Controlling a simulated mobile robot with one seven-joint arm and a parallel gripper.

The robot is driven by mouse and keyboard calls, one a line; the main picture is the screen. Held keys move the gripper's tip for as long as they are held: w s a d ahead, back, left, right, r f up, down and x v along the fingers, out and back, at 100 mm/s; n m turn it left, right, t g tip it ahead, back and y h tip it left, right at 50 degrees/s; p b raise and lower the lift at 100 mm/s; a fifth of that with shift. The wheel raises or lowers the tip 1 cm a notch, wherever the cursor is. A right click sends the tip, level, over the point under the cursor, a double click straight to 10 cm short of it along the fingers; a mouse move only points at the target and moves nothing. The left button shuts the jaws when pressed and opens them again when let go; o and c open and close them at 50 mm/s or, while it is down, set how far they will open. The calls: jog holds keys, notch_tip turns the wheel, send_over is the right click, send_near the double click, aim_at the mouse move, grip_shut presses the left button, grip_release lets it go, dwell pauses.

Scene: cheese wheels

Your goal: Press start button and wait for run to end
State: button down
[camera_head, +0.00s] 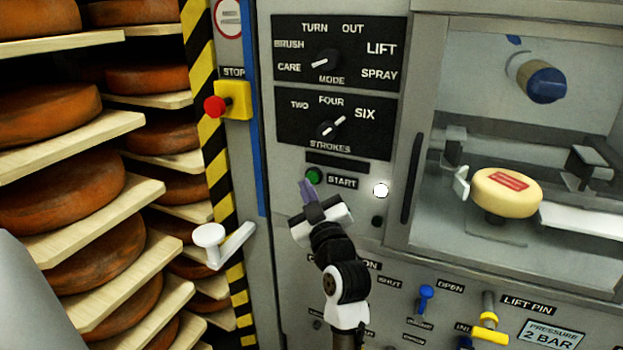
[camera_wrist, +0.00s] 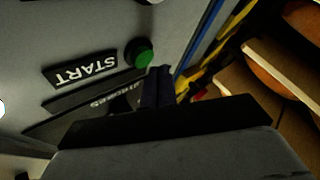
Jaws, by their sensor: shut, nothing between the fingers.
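The green start button (camera_head: 314,176) sits on the grey panel left of the START label (camera_head: 342,181). In the wrist view the green button (camera_wrist: 143,56) shows whole, just beyond my fingertips, with the START label (camera_wrist: 80,69) beside it. My gripper (camera_head: 307,190) is shut and empty, its fingertips just below the button in the head view. In the wrist view its dark fingers (camera_wrist: 157,84) come close to the button's edge. I cannot tell whether they touch it. A white round lamp (camera_head: 381,190) right of the label looks bright.
A red stop button (camera_head: 215,107) on a yellow box and a white lever (camera_head: 222,243) are at the left. The mode dial (camera_head: 327,62) and strokes dial (camera_head: 331,129) are above. A cheese wheel (camera_head: 506,192) sits behind the window. Shelves (camera_head: 100,206) of cheese fill the left.

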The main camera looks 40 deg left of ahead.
jog(key=shift+w, duration=0.1)
jog(key=shift+w+a+b, duration=0.1)
jog(key=shift+w+b, duration=0.2)
jog(key=shift+w, duration=0.05)
